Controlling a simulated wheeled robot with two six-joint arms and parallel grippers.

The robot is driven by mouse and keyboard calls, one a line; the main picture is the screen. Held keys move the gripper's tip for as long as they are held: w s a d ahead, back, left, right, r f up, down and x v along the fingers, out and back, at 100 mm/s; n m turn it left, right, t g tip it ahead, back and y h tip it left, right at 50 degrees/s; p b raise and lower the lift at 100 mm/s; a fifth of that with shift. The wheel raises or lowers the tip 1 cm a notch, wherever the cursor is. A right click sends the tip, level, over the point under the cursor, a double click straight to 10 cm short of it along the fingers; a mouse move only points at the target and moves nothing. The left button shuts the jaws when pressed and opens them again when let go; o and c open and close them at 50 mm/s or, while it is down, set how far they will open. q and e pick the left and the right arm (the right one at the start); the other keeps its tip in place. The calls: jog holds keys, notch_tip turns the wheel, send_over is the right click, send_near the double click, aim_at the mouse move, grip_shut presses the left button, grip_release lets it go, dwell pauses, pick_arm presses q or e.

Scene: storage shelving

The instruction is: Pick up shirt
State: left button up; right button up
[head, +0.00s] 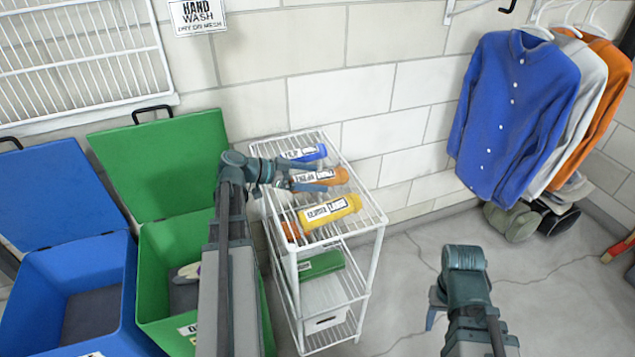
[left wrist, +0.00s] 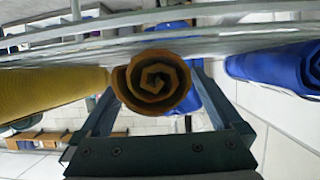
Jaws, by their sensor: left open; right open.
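Rolled, labelled cloth bundles lie on the top of a white wire shelf in the head view: a blue roll (head: 308,153), an orange roll (head: 335,176) and a yellow roll (head: 330,211). My left gripper (head: 318,180) is open at the left end of the orange roll. In the left wrist view the orange roll's spiral end (left wrist: 153,80) appears between the spread fingers; contact is unclear. The yellow roll (left wrist: 50,95) and blue roll (left wrist: 280,68) flank it. A blue shirt (head: 510,115) hangs at the right. My right gripper (head: 436,302) is open and empty, low over the floor.
The white wire shelf (head: 372,224) has lower tiers with a green item (head: 320,265) and a white box. An open green bin (head: 160,255) and a blue bin (head: 110,265) stand left. White (head: 592,80) and orange shirts (head: 612,85) hang right. Floor between shelf and hanging shirts is clear.

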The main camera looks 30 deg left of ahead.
aim_at(312, 174)
pick_arm(q)
jog(key=c, duration=1.5)
jog(key=shift+r, duration=0.15)
notch_tip(312, 174, up, 10)
jog(key=p, duration=1)
